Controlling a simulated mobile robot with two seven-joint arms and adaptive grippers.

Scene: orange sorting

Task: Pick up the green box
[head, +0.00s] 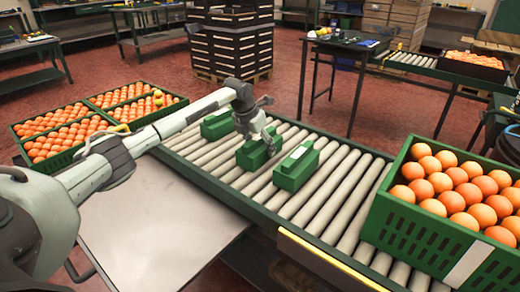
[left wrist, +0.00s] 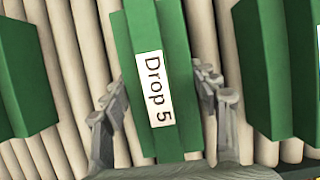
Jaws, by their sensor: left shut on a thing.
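Three green boxes lie in a row on the roller conveyor (head: 340,198). My left gripper (head: 262,146) is at the middle green box (head: 252,158) and shut on it. In the left wrist view this box (left wrist: 160,30) carries a white label (left wrist: 154,88) reading "Drop 5", and my left fingers (left wrist: 164,92) stand on both its sides. The left green box (head: 216,127) and the right green box (head: 295,171) are apart from the gripper. Whether the held box is off the rollers I cannot tell. My right gripper is not in view.
A green crate of oranges (head: 425,222) stands at the right end of the conveyor. More orange-filled crates (head: 62,132) stand at the left. A bare metal table top (head: 160,235) lies in front. Rollers between the right box and the crate are clear.

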